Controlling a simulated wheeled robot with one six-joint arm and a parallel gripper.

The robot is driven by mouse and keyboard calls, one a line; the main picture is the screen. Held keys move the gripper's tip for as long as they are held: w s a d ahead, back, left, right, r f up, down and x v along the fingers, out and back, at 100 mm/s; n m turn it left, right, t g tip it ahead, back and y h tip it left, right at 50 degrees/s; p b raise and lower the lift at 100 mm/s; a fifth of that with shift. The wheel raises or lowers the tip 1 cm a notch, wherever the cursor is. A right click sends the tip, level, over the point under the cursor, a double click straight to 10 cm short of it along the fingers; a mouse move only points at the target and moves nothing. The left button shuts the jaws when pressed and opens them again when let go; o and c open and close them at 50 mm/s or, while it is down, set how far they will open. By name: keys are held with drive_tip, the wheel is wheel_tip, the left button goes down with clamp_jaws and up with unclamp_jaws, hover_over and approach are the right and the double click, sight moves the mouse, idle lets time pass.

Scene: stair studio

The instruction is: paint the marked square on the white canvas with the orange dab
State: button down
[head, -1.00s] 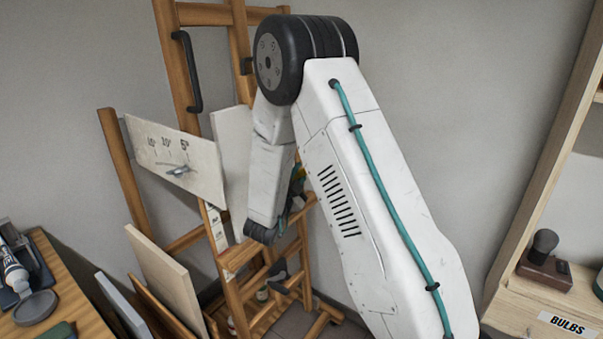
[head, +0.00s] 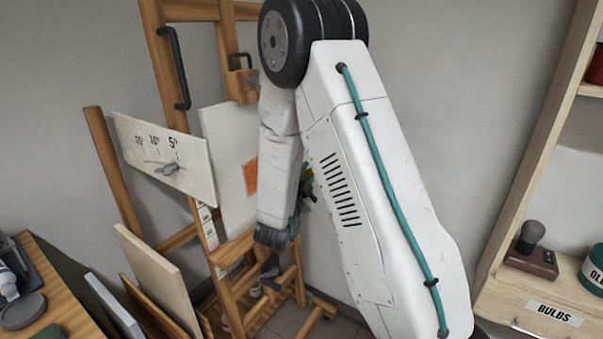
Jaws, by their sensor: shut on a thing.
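The white canvas (head: 222,140) stands upright on the wooden easel (head: 165,100), its right part hidden by my arm. An orange patch (head: 251,177) shows on it beside my arm's edge; whether it fills the marked square cannot be seen. My gripper (head: 307,188) is mostly hidden behind my arm; only a small dark part with yellow and green shows to the right of the forearm. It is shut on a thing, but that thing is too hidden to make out. I cannot tell if it touches the canvas. No orange dab or palette can be made out.
A pale board (head: 165,155) with a numbered scale and a small lever is left of the canvas. Panels (head: 160,280) lean below it. A wooden table (head: 70,300) with a tube is at left. A shelf (head: 540,300) labelled BULBS is at right.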

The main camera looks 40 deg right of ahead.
drive_tip(key=shift+s+d+r, duration=0.1)
drive_tip(key=shift+s+d, duration=0.15)
drive_tip(key=shift+s, duration=0.45)
drive_tip(key=shift+s+d+r, duration=0.1)
drive_tip(key=shift+s+d, duration=0.15)
drive_tip(key=shift+s, duration=0.45)
drive_tip(key=shift+f, duration=0.1)
